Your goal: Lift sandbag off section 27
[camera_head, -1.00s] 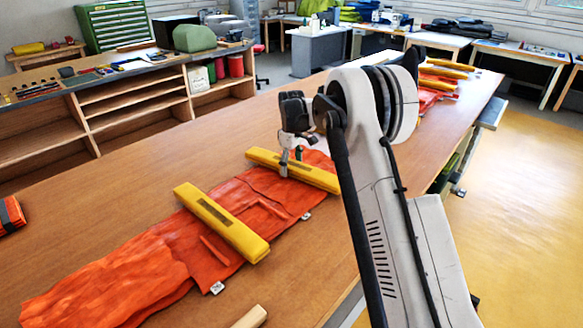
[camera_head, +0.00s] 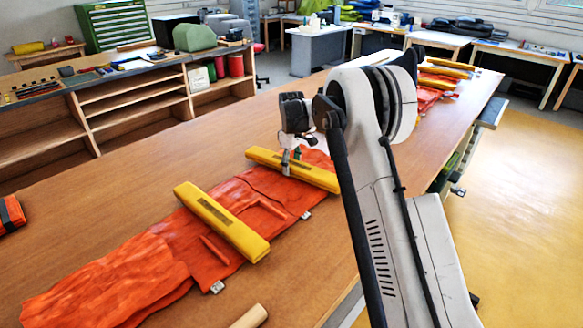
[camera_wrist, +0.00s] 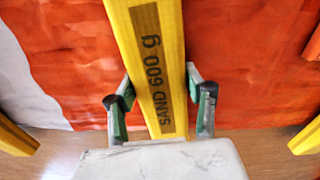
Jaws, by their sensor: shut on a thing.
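A yellow sandbag (camera_head: 293,169) lies across the orange fabric (camera_head: 262,198) on the long wooden table, partly hidden by my arm. My gripper (camera_head: 290,165) is over its middle. In the wrist view the sandbag (camera_wrist: 150,45) is printed "SAND 600 g" and runs between my two green-lined fingers (camera_wrist: 158,105), which are shut on it from both sides. It seems to rest on the fabric still; I see no clear gap. A second yellow sandbag (camera_head: 221,221) lies across the fabric nearer the camera. I cannot read any section number.
Further yellow sandbags (camera_head: 446,67) lie on orange fabric at the table's far end. A folded orange bundle (camera_head: 10,214) is at the left edge. A wooden rod end (camera_head: 250,317) shows at the front.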

